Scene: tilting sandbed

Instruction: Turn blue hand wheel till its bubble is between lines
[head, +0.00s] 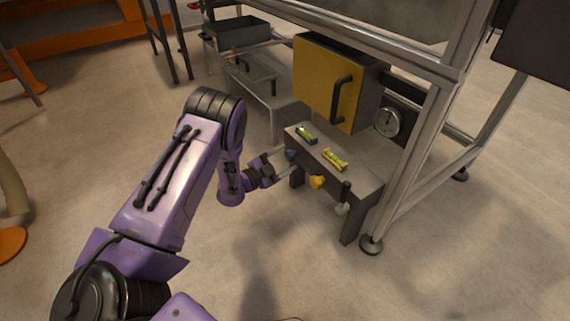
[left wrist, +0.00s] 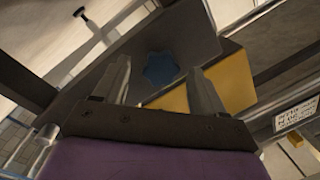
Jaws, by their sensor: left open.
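The blue hand wheel (head: 291,155) is on the front of a small grey bench (head: 352,172), at its left end. It also shows in the left wrist view (left wrist: 161,70), lobed and seen between the two fingers. My left gripper (head: 283,163) is open with its fingertips close to the blue wheel; I cannot tell whether they touch it. The blue bubble level (head: 306,134) lies on the bench top above the wheel. Its bubble is too small to read against the lines. My right gripper is not in view.
A yellow level (head: 335,159), a yellow hand wheel (head: 317,182) and a white hand wheel (head: 342,208) are right of the blue ones. A yellow cabinet door (head: 323,84) with a black handle and a round gauge (head: 387,121) stand behind. A metal frame post (head: 411,160) rises at right.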

